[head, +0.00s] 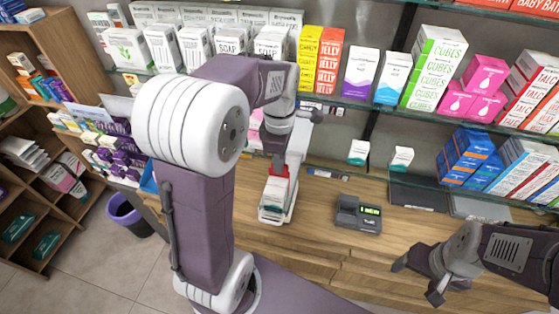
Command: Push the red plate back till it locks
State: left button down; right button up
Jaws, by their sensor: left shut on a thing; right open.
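The red plate (281,171) shows as a small red piece at the back end of a narrow white tray (288,213) on the wooden counter. A pale box with a red top (274,195) sits in the tray in front of it. My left gripper (277,161) is above the back of the tray, shut at the red plate. Its fingers and wrist hide part of the plate and the tray's back end. My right gripper (419,280) is open and empty, at the right over the front part of the counter.
A dark card terminal (358,214) stands right of the tray. A dark flat pad (419,196) lies farther right. Shelves with many boxes (394,77) rise behind the counter. A purple bin (128,214) stands on the floor at left. The counter between terminal and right gripper is clear.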

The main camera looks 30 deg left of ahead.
pick_arm(q)
jog(key=shift+f, duration=0.1)
jog(key=w+p, duration=0.2)
jog(key=w, duration=0.1)
jog(key=shift+w+a, duration=0.2)
jog(key=shift+a, duration=0.2)
jog(key=c, duration=1.4)
grip_release()
jog(key=shift+s, duration=0.15)
jog(key=shift+c, duration=0.2)
notch_tip(320, 180, up, 9)
